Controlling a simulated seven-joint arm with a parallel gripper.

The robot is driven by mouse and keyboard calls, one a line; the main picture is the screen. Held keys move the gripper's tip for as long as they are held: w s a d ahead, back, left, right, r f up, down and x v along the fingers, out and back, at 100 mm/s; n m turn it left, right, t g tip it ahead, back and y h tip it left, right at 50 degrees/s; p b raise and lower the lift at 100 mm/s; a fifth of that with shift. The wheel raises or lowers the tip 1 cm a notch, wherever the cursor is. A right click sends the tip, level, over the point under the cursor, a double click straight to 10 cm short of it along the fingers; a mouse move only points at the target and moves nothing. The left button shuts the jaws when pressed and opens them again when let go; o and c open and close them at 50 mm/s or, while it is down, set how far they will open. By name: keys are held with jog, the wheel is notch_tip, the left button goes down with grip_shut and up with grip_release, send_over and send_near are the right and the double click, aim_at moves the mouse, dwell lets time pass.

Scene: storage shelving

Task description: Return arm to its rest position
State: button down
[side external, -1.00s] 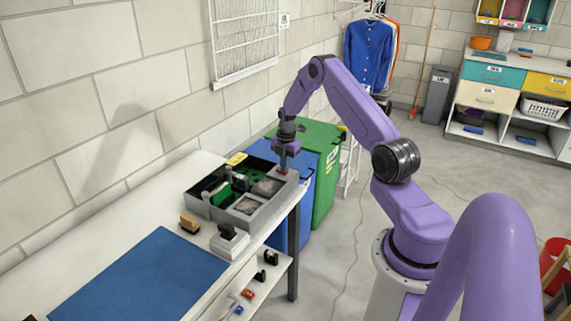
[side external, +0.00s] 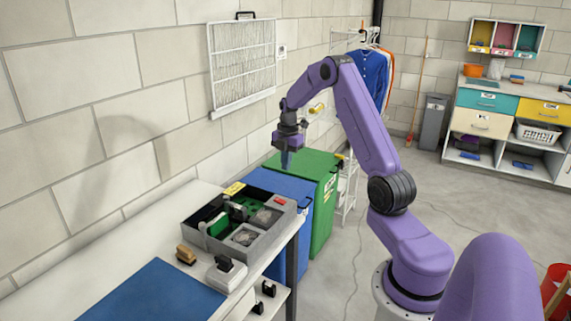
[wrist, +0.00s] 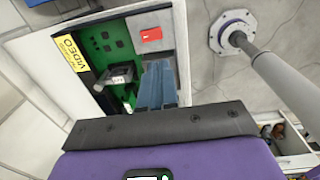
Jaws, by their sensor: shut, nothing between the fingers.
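My purple arm reaches over the white bench, with my gripper (side external: 286,160) pointing down above the far end of a grey divided tray (side external: 262,248). In the wrist view my gripper's fingers (wrist: 158,85) are together and hold nothing. The gripper is clear of the tray, with a visible gap below the fingertips. The tray holds green circuit boards (side external: 217,224) and dark square parts. A small red piece (side external: 279,200) lies at its far corner; it also shows in the wrist view (wrist: 151,35).
A blue bin (side external: 287,187) and a green bin (side external: 325,185) stand just past the bench. A blue mat (side external: 150,295), a brown-handled brush (side external: 186,254) and a white device (side external: 226,272) lie nearer on the bench.

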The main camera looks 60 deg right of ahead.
jog(key=s+a+r+m, duration=0.1)
jog(key=s+a+r, duration=0.15)
jog(key=a, duration=0.75)
jog(key=s+a+r+m, duration=0.1)
jog(key=s+a+r, duration=0.15)
jog(key=a, duration=0.75)
jog(key=s+a+r, duration=0.1)
jog(key=a+r, duration=0.2)
jog(key=a, duration=0.7)
jog(key=s+a+r+m, duration=0.1)
jog(key=s+a+m, duration=0.1)
jog(key=s+a, duration=0.8)
jog(key=s+d+m, duration=0.1)
jog(key=s+d, duration=0.1)
jog(key=s, duration=1.3)
